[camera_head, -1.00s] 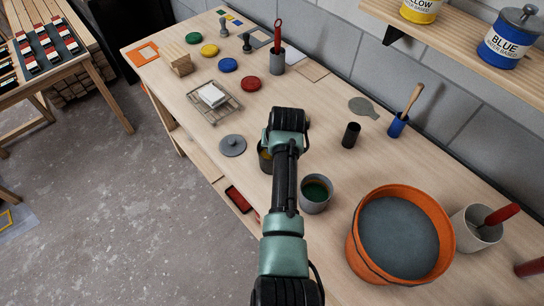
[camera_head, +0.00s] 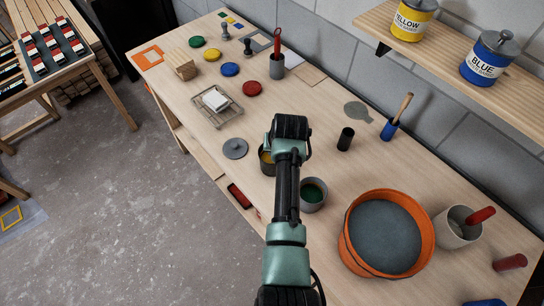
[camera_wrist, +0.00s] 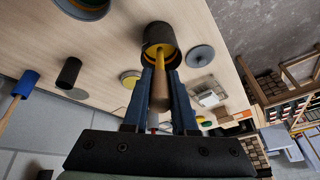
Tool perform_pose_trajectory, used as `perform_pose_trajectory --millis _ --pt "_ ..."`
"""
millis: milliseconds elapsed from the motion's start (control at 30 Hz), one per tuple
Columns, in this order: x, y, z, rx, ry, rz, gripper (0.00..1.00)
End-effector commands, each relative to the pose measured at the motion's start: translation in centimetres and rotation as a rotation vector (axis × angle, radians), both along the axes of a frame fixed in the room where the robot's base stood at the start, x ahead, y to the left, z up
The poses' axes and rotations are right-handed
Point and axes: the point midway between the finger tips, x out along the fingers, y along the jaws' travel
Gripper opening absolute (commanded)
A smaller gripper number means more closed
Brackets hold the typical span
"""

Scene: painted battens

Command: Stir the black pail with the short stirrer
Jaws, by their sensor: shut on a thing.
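The black pail (camera_head: 265,161) stands on the bench, partly hidden behind my arm in the head view. In the wrist view the black pail (camera_wrist: 158,34) opens toward me, with yellow paint inside. My gripper (camera_wrist: 160,82) is shut on the short stirrer (camera_wrist: 159,93) by its wooden handle. The stirrer's yellow lower part points into the pail's mouth; how deep its tip sits is hidden. In the head view the gripper and the stirrer are hidden by my arm.
A grey pail of green paint (camera_head: 313,194) stands close by the arm, with a large orange bucket (camera_head: 343,240) to its right. A grey lid (camera_head: 235,149) lies left of the black pail. A black cup (camera_head: 345,139) and a blue holder (camera_head: 389,131) stand behind.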

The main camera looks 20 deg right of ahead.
Motion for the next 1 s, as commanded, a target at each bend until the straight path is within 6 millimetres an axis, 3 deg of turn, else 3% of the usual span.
perform_pose_trajectory --millis 500,1000 --pt "-1.4 0.3 3.4 -0.001 -0.001 0.001 0.0" --pt "-1.5 0.3 3.6 0.0 0.0 0.0 0.0"
